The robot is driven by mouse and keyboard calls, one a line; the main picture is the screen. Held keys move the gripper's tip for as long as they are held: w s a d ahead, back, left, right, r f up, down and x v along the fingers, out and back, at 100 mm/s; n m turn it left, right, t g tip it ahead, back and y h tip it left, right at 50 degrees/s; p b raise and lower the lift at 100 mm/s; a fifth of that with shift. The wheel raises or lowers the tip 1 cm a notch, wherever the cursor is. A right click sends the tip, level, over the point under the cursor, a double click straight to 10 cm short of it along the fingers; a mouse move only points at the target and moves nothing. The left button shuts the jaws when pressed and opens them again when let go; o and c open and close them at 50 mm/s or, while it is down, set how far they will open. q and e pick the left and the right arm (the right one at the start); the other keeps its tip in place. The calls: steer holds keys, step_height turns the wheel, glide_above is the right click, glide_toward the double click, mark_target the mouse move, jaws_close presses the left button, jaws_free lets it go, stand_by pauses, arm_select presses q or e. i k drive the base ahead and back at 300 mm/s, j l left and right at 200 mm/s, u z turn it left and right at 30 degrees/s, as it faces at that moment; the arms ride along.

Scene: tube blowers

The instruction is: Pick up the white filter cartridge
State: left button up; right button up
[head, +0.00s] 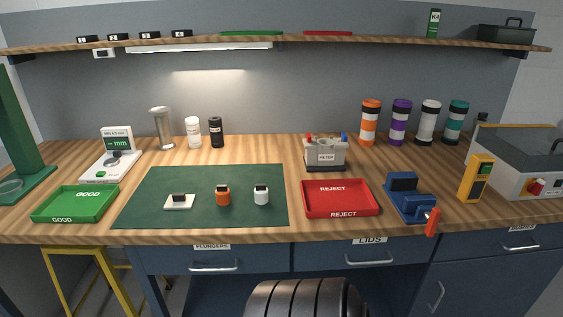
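A small white cylinder with a black top (261,197) stands upright on the dark green mat (145,210); it looks like the white filter cartridge. A similar orange cylinder with a black top (223,198) stands to its left. Further left, a small black piece sits on a white plate (179,203). Neither of my grippers shows in the head view. Nothing touches the white cylinder.
A red REJECT tray (341,212) lies right of the mat, with a grey FILTER box (325,153) behind it. A green GOOD tray (75,218) lies left. A blue vise (405,205) stands right. The mat's front is clear.

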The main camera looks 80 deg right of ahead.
mark_target(262, 191)
steer(key=z, duration=2.25)
